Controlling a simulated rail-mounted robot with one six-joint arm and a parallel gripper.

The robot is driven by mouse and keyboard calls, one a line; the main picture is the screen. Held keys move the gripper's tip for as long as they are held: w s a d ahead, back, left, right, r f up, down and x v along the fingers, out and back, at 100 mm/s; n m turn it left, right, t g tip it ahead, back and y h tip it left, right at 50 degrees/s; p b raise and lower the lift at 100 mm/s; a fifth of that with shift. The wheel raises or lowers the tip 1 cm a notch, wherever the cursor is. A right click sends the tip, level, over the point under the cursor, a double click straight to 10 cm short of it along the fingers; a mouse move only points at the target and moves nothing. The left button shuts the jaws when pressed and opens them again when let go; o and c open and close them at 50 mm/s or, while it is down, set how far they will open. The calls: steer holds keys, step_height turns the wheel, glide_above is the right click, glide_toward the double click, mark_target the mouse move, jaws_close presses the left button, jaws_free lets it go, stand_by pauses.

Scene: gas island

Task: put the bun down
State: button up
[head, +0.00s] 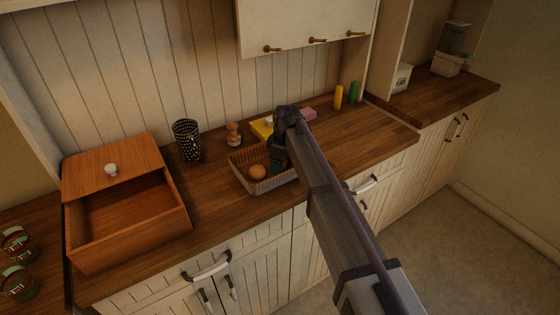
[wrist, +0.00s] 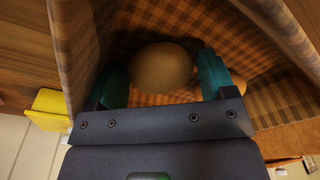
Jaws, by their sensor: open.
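A round brown bun (wrist: 161,69) lies in a wicker basket (head: 262,187) lined with checked cloth, which also shows in the wrist view (wrist: 82,45). My gripper (head: 279,167) reaches down into the basket. In the wrist view its teal fingers (wrist: 163,82) stand open on either side of this bun; I cannot tell whether either finger touches it. An orange-brown round bun (head: 257,172) shows in the basket just left of my gripper in the head view. In the wrist view, part of an orange-brown thing shows behind the right finger.
A yellow item (head: 262,128) and a pink block (head: 308,114) lie behind the basket. A wooden grinder (head: 234,134) and a black holder (head: 187,140) stand to its left, then an open wooden box (head: 128,240).

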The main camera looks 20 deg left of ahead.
step_height(320, 180, up, 12)
steer(key=d+p, duration=0.1)
steer(key=p, duration=1.1)
steer(key=shift+d, duration=0.2)
steer(key=s+d+m, duration=0.3)
steer(key=s+d, duration=0.1)
steer(key=d, duration=0.5)
steer(key=s+d+m, duration=0.3)
steer(key=d+m, duration=0.1)
steer(key=d, duration=0.5)
steer(key=s+d+m, duration=0.3)
steer(key=s+d, duration=0.1)
steer(key=d, duration=0.5)
steer(key=s+d+m+h, duration=0.1)
steer(key=s+d+m, duration=0.7)
steer(key=s+d, duration=0.4)
steer(key=shift+s+d+f, duration=0.2)
steer(key=shift+s+d, duration=0.1)
steer(key=shift+d, duration=0.65)
